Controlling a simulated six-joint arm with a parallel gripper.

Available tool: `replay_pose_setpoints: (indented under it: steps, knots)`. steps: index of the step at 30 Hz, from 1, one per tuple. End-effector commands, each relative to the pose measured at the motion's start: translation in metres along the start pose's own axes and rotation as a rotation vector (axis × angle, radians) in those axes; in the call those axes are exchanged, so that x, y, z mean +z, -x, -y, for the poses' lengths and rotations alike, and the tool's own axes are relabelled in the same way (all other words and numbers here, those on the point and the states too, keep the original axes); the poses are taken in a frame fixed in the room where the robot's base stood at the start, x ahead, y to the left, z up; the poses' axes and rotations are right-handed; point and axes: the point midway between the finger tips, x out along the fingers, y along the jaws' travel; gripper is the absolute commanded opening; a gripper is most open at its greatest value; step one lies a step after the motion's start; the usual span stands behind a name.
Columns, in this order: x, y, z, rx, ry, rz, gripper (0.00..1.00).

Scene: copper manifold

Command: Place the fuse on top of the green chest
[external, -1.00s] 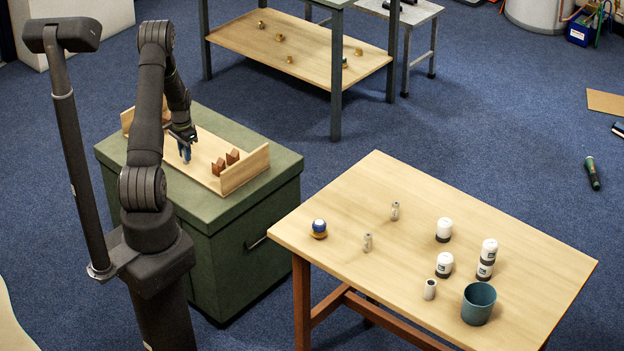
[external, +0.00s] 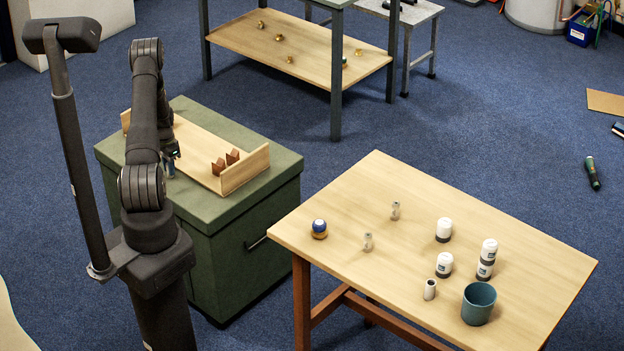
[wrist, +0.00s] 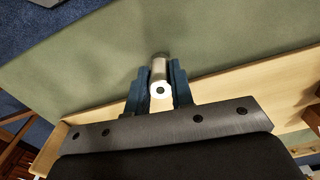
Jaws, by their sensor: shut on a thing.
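The green chest (external: 228,204) stands beside my arm, with a long wooden tray on its top. My gripper (wrist: 160,78) is shut on a fuse (wrist: 158,68), a small pale metal cylinder with a white end and a dark hole. In the wrist view the fuse lies over the chest's green top, just past the tray's edge. I cannot tell whether it touches the top. In the external view my gripper (external: 169,167) is over the left part of the chest, partly behind my arm, and the fuse is hidden there.
The wooden tray (external: 200,150) has end boards and holds two brown blocks (external: 225,160). A wooden table (external: 340,200) to the right carries small metal cylinders, several white-capped jars, a blue ball on a stand and a teal cup (external: 479,303). The chest's front right corner is bare.

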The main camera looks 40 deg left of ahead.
Motion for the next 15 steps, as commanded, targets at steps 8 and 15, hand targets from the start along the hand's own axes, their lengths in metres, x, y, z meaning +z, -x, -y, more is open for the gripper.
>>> replay_pose_setpoints:
  steps: [8, 15]
  knots:
    - [0.0000, -0.0029, -0.0002, 0.000, 0.000, 0.000, 0.29]
    - [0.0001, -0.0027, -0.0003, 0.001, 0.000, 0.000, 0.43]
